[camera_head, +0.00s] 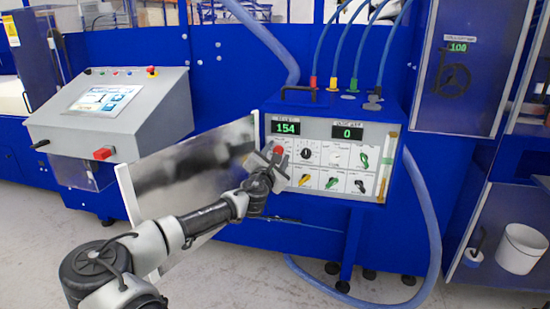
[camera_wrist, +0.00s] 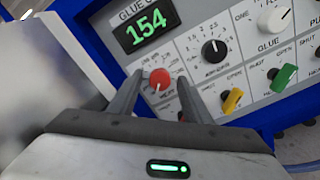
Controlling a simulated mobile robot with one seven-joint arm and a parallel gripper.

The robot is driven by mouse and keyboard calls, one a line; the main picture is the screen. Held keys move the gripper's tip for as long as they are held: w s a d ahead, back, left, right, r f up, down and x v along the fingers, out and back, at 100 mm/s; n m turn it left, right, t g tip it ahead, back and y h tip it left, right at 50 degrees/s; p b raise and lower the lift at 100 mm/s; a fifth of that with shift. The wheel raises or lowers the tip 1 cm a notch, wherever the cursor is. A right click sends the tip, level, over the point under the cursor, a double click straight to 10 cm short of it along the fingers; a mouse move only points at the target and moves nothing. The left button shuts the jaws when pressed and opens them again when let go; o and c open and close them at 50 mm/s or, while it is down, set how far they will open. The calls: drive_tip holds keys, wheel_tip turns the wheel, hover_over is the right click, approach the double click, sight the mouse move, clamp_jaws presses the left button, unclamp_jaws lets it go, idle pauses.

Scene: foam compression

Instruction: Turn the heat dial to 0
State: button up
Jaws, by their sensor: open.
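A red round dial (camera_wrist: 160,77) with a white pointer mark sits on the white control panel, below a green display (camera_wrist: 148,29) that reads 154. The small lettering around the dial is too blurred to read fully, so I take it to be the heat dial. The dial also shows in the head view (camera_head: 278,150). My gripper (camera_head: 268,162) is in front of the panel at this dial. In the wrist view my gripper (camera_wrist: 160,88) is open, one finger to each side of the dial. I cannot tell whether the fingers touch it.
A black knob (camera_wrist: 214,50) is right of the red dial, with yellow (camera_wrist: 232,100) and green (camera_wrist: 284,77) switches further right. A second display (camera_head: 347,132) reads 0. A metal plate (camera_head: 185,170) stands close to the left of my gripper. Hoses rise from the blue box (camera_head: 335,102).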

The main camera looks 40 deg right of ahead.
drive_tip(key=p+v, duration=0.1)
drive_tip(key=v, duration=1.6)
drive_tip(key=shift+a+p, duration=0.25)
drive_tip(key=shift+p, duration=0.15)
drive_tip(key=shift+s+d, duration=0.1)
drive_tip(key=shift+s, duration=0.05)
